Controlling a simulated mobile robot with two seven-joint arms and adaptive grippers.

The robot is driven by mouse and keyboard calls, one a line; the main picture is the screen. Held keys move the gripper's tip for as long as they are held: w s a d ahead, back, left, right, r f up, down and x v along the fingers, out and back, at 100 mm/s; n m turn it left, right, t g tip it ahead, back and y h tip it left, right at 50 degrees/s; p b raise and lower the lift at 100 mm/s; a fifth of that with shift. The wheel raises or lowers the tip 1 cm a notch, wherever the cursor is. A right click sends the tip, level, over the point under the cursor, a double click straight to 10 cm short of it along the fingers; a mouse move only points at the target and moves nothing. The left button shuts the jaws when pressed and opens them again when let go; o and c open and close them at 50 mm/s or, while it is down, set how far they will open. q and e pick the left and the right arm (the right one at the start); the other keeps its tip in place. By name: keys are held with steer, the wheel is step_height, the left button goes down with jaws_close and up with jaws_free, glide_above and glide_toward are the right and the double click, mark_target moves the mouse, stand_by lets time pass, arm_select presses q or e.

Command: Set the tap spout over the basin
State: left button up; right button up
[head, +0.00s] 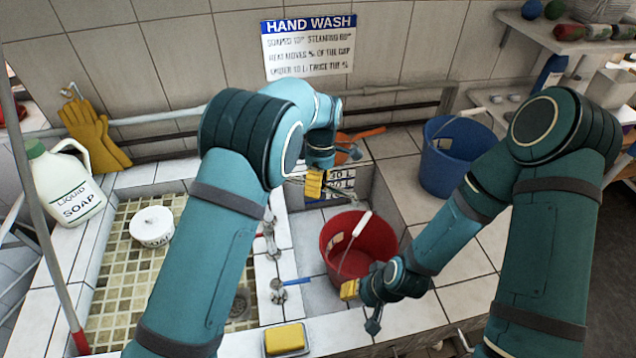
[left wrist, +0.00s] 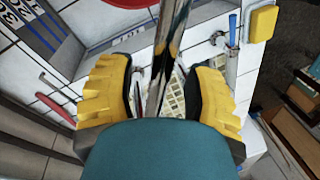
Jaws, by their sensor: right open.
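The chrome tap spout (left wrist: 168,50) runs between the two yellow finger pads of my left gripper (left wrist: 160,95) in the left wrist view, with gaps on both sides. In the head view my left gripper (head: 314,183) is at the spout (head: 343,191), whose far part is hidden by my arm. The tap body (head: 270,240) stands on the divider between two basins. The left basin (head: 120,290) has mosaic tiles; the right basin (head: 305,240) holds a red bucket (head: 345,262). My right gripper (head: 360,305) is open and empty at the bucket's front.
A blue tap lever (head: 292,283) and a yellow sponge (head: 285,338) on a dish lie along the divider. A soap jug (head: 66,185) and yellow gloves (head: 95,135) are at left. A white tub (head: 152,227) is in the left basin. A blue bucket (head: 452,160) stands at right.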

arm_select(q)
steer(key=shift+r, duration=0.1)
step_height(320, 180, up, 12)
steer(key=w, duration=0.2)
steer(key=shift+w+d+f, duration=0.15)
steer(key=shift+d+f, duration=0.05)
steer(key=shift+d, duration=0.2)
